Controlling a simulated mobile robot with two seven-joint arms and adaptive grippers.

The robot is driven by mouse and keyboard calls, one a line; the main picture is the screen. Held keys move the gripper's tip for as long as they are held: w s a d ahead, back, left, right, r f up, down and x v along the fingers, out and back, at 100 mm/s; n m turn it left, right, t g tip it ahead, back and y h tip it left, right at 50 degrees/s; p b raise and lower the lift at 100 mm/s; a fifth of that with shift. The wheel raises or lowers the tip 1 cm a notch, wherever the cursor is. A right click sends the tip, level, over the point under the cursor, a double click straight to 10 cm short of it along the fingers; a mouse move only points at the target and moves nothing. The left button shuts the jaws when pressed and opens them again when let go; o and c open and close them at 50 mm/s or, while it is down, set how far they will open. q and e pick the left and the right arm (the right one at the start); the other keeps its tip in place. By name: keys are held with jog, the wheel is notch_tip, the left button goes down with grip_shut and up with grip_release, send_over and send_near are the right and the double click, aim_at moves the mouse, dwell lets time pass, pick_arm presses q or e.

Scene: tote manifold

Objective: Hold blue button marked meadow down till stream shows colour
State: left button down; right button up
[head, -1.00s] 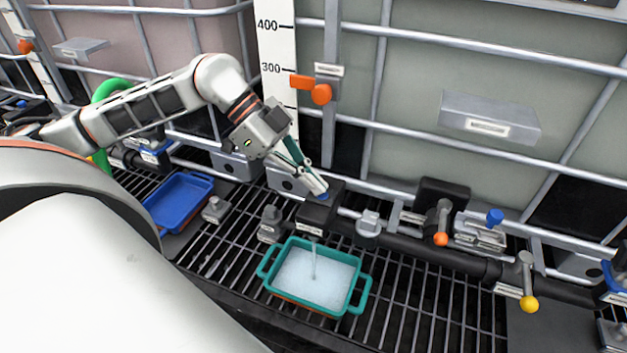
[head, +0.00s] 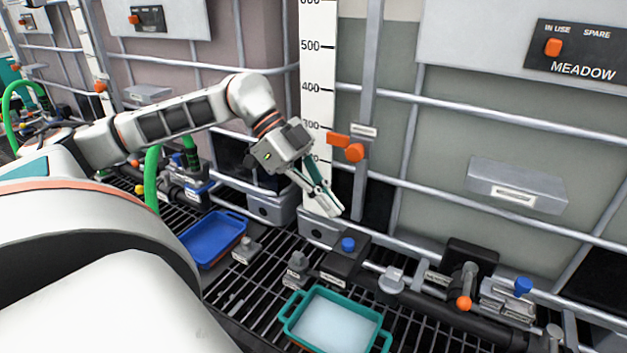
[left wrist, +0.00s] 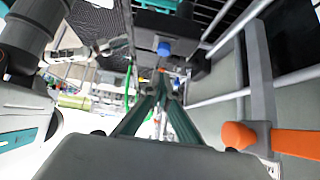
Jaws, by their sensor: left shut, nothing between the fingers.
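The blue button (head: 348,244) stands up from a black block (head: 340,266) below the tank marked MEADOW. It also shows in the left wrist view (left wrist: 164,48). My left gripper (head: 335,210) is shut and empty, a little above the button and apart from it. Its fingers (left wrist: 163,95) also show in the left wrist view. The teal tray (head: 287,320) sits on the grating below the block, holding pale, whitish-blue liquid. No stream shows falling into it now. My right gripper is not in view.
The MEADOW panel (head: 583,50) is at upper right. An orange handle (head: 346,147) is beside the numbered scale (head: 318,100), close to my left gripper. A blue tray (head: 213,240) lies at left. Another blue knob (head: 523,287) and an orange-tipped lever (head: 464,303) are at right.

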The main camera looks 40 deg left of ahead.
pick_arm(q)
jog(key=w+b+v, duration=0.1)
jog(key=b+v, duration=0.1)
jog(key=v, duration=0.4)
jog(key=shift+s+a, duration=0.2)
jog(key=shift+s, duration=0.2)
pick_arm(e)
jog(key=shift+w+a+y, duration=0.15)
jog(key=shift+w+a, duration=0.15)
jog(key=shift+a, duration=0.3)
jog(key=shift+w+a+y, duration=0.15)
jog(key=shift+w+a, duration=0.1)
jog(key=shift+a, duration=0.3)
